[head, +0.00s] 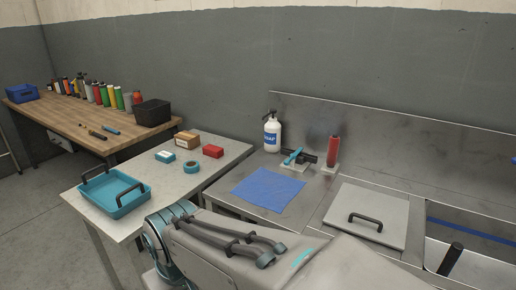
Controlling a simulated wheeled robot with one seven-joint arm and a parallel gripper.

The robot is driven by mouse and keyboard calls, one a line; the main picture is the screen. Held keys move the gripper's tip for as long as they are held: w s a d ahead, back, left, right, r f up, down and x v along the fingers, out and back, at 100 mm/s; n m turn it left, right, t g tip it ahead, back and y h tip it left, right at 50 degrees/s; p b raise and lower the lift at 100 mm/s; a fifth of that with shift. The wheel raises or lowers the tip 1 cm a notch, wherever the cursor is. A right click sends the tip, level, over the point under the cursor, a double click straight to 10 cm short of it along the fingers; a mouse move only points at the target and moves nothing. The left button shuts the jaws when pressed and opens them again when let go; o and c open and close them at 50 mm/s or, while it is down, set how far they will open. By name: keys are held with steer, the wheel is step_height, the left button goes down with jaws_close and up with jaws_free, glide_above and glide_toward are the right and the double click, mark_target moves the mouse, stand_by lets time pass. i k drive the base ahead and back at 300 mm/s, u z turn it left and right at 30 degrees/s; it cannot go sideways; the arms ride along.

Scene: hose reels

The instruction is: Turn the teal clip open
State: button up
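A small teal piece (292,156), which looks like the teal clip, stands tilted on the metal counter (225,194) near the back wall. It sits beside a black part (308,157) on a small pale base. It is too small to tell whether it is open or closed. A red cylinder (333,150) stands just right of it, and a white soap bottle (272,132) just left. My arm crosses the bottom of the head view, well in front of the teal piece. My gripper does not show.
A blue cloth (268,188) lies flat in front of the teal piece. A grey lid with a black handle (366,222) and an open basin (470,265) are at right. A teal tray (118,208), tape roll (192,168) and boxes are on the left table.

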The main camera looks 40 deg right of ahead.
mark_target(293, 156)
steer(key=z, duration=0.9)
steer(key=i, duration=0.95)
steer(key=z, duration=1)
